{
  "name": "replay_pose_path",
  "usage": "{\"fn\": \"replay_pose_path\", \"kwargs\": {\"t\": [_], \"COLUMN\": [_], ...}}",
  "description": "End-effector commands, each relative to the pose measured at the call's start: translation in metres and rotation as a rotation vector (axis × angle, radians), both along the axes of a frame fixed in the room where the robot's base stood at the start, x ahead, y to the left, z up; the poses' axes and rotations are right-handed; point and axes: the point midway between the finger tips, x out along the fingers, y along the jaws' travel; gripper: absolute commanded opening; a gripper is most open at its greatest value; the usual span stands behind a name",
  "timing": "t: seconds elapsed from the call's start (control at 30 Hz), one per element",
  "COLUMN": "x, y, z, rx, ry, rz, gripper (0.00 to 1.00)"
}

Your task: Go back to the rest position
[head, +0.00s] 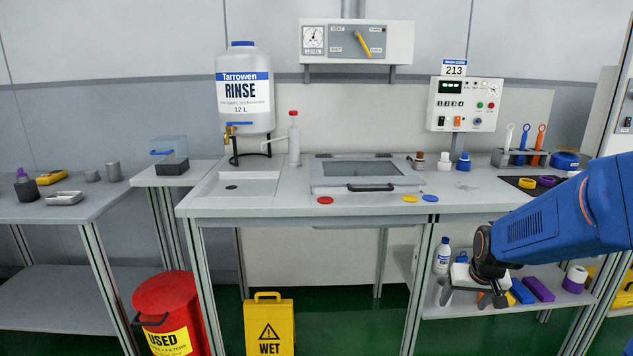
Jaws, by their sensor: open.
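My blue arm (560,215) reaches in from the right edge in the head view. My gripper (474,297) hangs at its end, pointing down, in front of the right part of the bench and below the level of its top. Its jaws are apart and I see nothing held between them. The gripper covers part of the lower shelf behind it. No rest position is marked in this view.
The bench (290,208) holds a lidded basin (367,178), a rinse jug (243,90) and small coloured discs. The lower shelf (440,312) carries bottles and boxes near my gripper. A red bin (165,300) and yellow wet-floor sign (269,325) stand on the floor.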

Motion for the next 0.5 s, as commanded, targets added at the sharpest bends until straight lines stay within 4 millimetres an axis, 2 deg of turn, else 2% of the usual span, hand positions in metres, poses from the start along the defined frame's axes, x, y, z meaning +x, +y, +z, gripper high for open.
{"fn": "replay_pose_path", "kwargs": {"t": [0.03, 0.2, 0.5], "x": [-0.010, -0.047, -0.117], "y": [0.008, 0.031, 0.066], "z": [0.011, 0.039, 0.075], "rx": [-0.001, -0.002, -0.002], "ry": [-0.006, -0.009, -0.012], "rz": [0.011, 0.043, 0.096], "gripper": [0.72, 0.72, 0.72]}}
